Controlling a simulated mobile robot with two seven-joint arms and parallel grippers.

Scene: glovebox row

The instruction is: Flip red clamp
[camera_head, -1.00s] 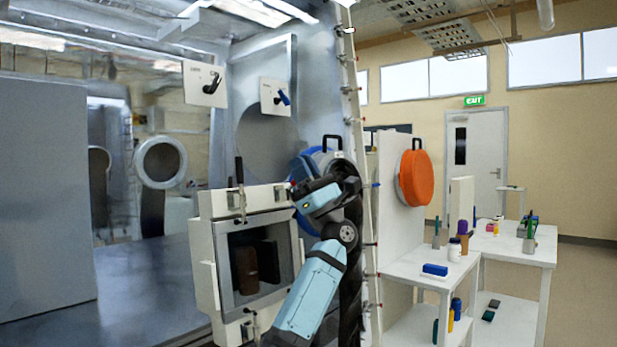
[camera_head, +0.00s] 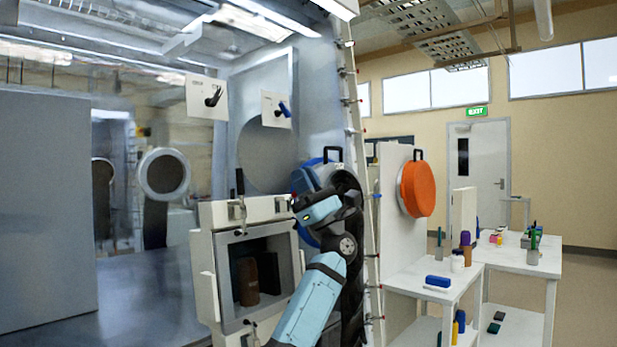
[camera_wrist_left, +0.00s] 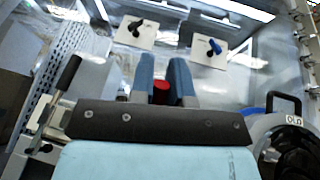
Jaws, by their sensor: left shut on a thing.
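The red clamp shows as a small red piece (camera_wrist_left: 161,92) between the two blue fingers of my left gripper (camera_wrist_left: 165,75) in the left wrist view. My left gripper (camera_head: 293,203) is shut on it. In the head view, the gripper is at the upper right corner of the white box with a framed opening (camera_head: 199,258). Only a small part of the red clamp is visible; the fingers and wrist hide the rest, so I cannot tell which way its handle lies. My right gripper is not in view.
A black-handled clamp (camera_head: 240,190) stands on the box top, left of my gripper. Plates with a black handle (camera_head: 213,96) and a blue handle (camera_head: 283,109) are above. An orange round cover (camera_head: 419,189) and white tables (camera_head: 409,278) are to the right.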

